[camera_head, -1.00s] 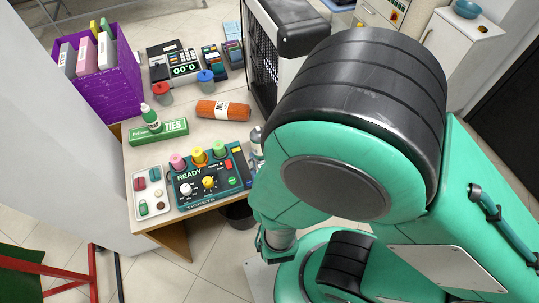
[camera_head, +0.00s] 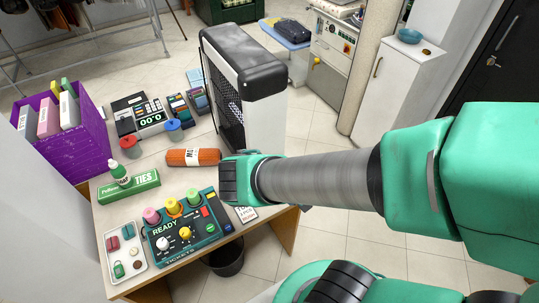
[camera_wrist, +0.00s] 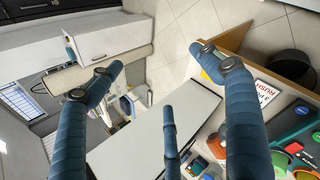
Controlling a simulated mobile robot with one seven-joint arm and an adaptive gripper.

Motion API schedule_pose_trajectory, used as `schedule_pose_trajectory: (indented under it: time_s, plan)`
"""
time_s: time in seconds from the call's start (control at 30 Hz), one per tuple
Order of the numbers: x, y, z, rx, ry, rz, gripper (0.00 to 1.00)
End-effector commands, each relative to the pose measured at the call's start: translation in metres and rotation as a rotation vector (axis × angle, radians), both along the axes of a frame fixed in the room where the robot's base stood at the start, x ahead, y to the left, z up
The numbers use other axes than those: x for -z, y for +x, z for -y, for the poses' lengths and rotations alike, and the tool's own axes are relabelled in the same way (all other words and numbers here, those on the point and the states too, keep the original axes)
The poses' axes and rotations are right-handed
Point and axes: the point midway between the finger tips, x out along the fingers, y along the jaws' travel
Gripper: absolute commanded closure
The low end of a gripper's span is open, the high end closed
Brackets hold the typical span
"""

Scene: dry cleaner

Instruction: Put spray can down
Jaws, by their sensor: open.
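I cannot make out a spray can for certain in any current view. A small green-and-white bottle (camera_head: 119,173) stands upright on the green TIES box (camera_head: 130,188) on the table. An orange cylinder with a white label (camera_head: 193,157) lies on its side behind the control panel. My gripper (camera_wrist: 163,72) shows in the wrist view with its blue fingers spread wide and nothing between them. It is at the table's edge, beside a RUSH card (camera_wrist: 266,91). In the head view my arm hides the fingers.
The control panel (camera_head: 187,231) with coloured knobs and a white tray (camera_head: 124,269) fill the table's front. A purple bin (camera_head: 82,160) stands at the left. A tall white-and-black unit (camera_head: 262,115) stands behind my arm. A dark waste bin (camera_head: 226,261) is under the table.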

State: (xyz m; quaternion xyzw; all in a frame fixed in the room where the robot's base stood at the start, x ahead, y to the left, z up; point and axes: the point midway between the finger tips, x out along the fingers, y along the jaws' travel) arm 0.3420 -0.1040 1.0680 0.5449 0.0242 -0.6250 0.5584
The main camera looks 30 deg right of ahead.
Motion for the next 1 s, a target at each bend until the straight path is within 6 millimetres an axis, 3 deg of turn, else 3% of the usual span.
schedule_pose_trajectory:
  time_s: [0.27, 0.5, 0.63, 0.8, 1.0]
  plan:
    - [-0.053, -0.022, -0.037, 0.367, 0.447, 0.230, 0.21]
    - [-0.116, -0.019, -0.080, 0.578, 0.806, 0.437, 0.21]
    - [-0.144, -0.016, -0.095, 0.634, 0.931, 0.512, 0.21]
    - [-0.160, -0.014, -0.103, 0.662, 1.002, 0.552, 0.21]
    - [-0.161, -0.014, -0.104, 0.664, 1.007, 0.553, 0.21]
